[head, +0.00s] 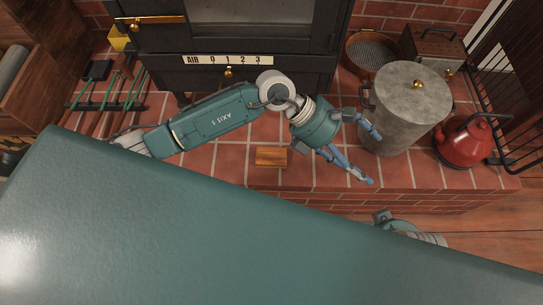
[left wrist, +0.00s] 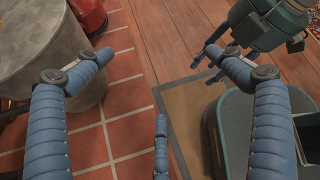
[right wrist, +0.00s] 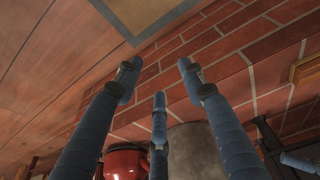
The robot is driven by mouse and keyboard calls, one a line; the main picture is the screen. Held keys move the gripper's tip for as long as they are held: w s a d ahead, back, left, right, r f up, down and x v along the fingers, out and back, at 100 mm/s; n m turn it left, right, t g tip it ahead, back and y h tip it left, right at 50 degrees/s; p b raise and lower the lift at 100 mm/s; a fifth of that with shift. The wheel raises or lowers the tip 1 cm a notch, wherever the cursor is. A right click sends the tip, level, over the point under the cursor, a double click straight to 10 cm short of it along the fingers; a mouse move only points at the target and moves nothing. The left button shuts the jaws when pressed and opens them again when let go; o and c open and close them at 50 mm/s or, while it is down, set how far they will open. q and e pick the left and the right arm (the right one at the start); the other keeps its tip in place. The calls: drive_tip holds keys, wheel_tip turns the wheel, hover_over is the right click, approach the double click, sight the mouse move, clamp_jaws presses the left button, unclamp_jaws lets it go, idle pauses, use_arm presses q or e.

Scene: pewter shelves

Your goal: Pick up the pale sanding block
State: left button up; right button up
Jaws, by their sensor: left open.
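The sanding block (head: 271,156), a small tan-orange block, lies on the brick hearth in front of the dark stove in the head view. A tan block edge (right wrist: 306,68) at the right of the right wrist view may be the same block. My left gripper (head: 368,155) is open and empty, to the right of the block and apart from it, its fingers spread near the metal pot. It also shows open in the left wrist view (left wrist: 162,62). My right gripper (right wrist: 158,68) has its fingers apart with nothing between them; in the head view it is mostly hidden.
A grey lidded pot (head: 408,105) and a red kettle (head: 465,140) stand on the hearth at right. A sieve pan (head: 370,52) and a wooden box (head: 434,42) are behind. Tools (head: 105,105) lie at left. The hearth around the block is clear.

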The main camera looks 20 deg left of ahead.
use_arm(q)
drive_tip(key=w+a+f+m+y, duration=0.25)
drive_tip(key=a+f+y, duration=0.45)
drive_tip(key=a, duration=0.6)
drive_tip(key=y+b, duration=0.1)
drive_tip(key=y, duration=0.3)
hover_over(271, 152)
drive_tip(key=f, duration=0.6)
drive_tip(key=shift+w+d+f, duration=0.25)
drive_tip(key=shift+d+f, duration=0.05)
drive_tip(key=shift+d, duration=0.1)
drive_tip(key=shift+f, duration=0.4)
drive_tip(key=f, duration=0.1)
drive_tip(key=f+b, duration=0.1)
drive_tip(key=f, duration=0.2)
drive_tip(key=shift+s+a+f, duration=0.2)
drive_tip(key=shift+a+f, duration=0.15)
drive_tip(key=shift+f, duration=0.05)
drive_tip(key=c, duration=1.3)
use_arm(e)
drive_tip(key=v, duration=0.4)
drive_tip(key=shift+d, duration=0.1)
